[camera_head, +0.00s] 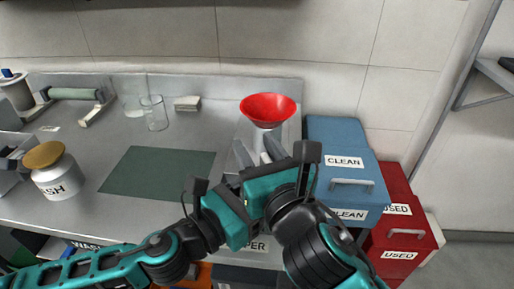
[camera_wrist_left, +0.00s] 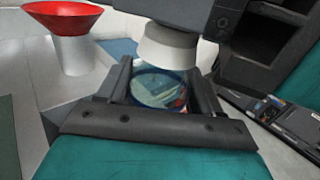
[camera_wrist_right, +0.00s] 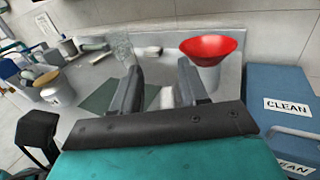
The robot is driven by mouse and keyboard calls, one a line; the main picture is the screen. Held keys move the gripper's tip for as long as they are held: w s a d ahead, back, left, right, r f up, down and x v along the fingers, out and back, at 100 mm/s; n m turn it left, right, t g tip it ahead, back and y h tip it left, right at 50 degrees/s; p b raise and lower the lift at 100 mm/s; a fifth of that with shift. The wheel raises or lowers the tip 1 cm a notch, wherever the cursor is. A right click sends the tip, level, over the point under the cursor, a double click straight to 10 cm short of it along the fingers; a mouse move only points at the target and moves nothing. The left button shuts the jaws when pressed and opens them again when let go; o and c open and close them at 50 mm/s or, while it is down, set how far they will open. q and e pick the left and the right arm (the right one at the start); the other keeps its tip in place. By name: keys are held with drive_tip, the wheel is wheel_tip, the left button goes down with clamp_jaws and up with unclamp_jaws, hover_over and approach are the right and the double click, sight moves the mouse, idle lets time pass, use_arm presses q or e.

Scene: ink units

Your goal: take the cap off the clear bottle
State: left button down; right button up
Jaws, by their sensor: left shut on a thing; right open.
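The clear bottle (camera_wrist_left: 160,88) shows in the left wrist view between the fingers of my left gripper (camera_wrist_left: 160,95), which is shut on it. A pale grey-white cap (camera_wrist_left: 168,46) shows at the bottle's top end and appears to be on it. Dark parts of my right arm are close beyond the cap. My right gripper (camera_head: 258,152) is open. In the right wrist view, a pale patch shows between its fingers (camera_wrist_right: 160,90); I cannot tell what it is. In the head view my left gripper's fingers and the bottle are hidden behind my right gripper.
A red funnel (camera_head: 268,108) stands on a pale holder at the back. A blue CLEAN box (camera_head: 340,160) and a red USED box (camera_head: 400,225) stand to the right. A green mat (camera_head: 158,172), a WASH jar (camera_head: 57,178) and a glass beaker (camera_head: 155,113) are to the left.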

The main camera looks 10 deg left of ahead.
drive_tip(key=shift+w, duration=0.1)
clamp_jaws()
idle(0.4)
drive_tip(key=shift+r, duration=0.15)
idle(0.4)
drive_tip(key=shift+r, duration=1)
drive_tip(key=shift+r, duration=2.05)
